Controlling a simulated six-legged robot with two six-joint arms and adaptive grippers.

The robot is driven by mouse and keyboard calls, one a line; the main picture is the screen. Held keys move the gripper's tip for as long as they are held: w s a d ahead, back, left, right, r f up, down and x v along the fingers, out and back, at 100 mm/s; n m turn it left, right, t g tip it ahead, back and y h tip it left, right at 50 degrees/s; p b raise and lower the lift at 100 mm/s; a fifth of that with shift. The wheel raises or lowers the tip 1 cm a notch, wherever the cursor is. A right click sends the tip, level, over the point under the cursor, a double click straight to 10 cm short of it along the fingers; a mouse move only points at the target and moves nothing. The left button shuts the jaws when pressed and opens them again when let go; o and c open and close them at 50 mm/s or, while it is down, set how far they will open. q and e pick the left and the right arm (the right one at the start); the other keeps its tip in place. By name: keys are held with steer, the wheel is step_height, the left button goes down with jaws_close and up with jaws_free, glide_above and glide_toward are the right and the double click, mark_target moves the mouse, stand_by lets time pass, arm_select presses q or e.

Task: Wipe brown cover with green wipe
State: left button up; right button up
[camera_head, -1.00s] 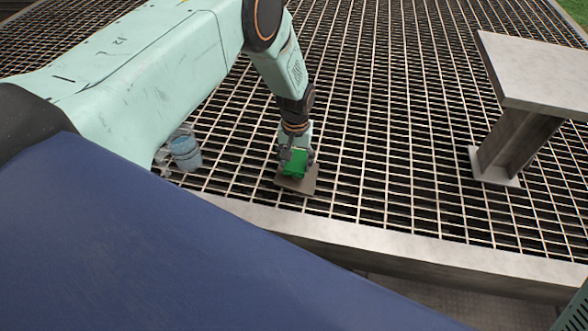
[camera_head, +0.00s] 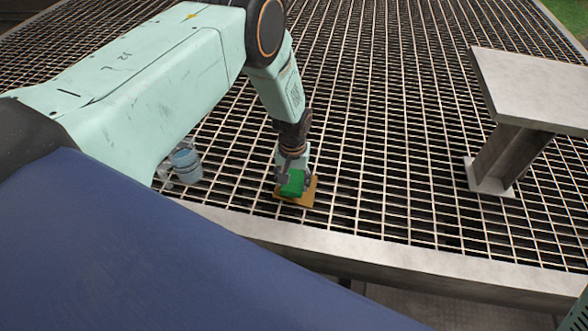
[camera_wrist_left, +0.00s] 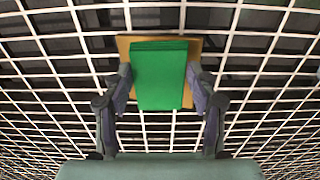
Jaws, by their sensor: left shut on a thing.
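The brown cover (camera_head: 309,194) is a flat square plate lying on the metal grating near its front edge. Its edges also show in the left wrist view (camera_wrist_left: 123,46), around the green wipe. The green wipe (camera_head: 292,184) is a bright green block held over the cover; it also shows in the left wrist view (camera_wrist_left: 160,75). My left gripper (camera_head: 294,177) is shut on the green wipe, one finger on each side, as the left wrist view (camera_wrist_left: 160,90) shows. The wipe hides much of the cover, and I cannot tell whether they touch. My right gripper is not in view.
A blue and clear container (camera_head: 186,164) stands on the grating left of the cover, partly behind my left arm. A grey metal stand (camera_head: 530,88) is at the right. The grating (camera_head: 400,150) between is clear, ending at a pale front edge (camera_head: 370,252).

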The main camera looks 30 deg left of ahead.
arm_select(q)
steer(key=shift+s+d+r, duration=0.1)
steer(key=shift+s+d, duration=0.05)
steer(key=shift+s, duration=0.2)
step_height(320, 180, up, 8)
steer(key=p, duration=0.7)
stand_by(0.6)
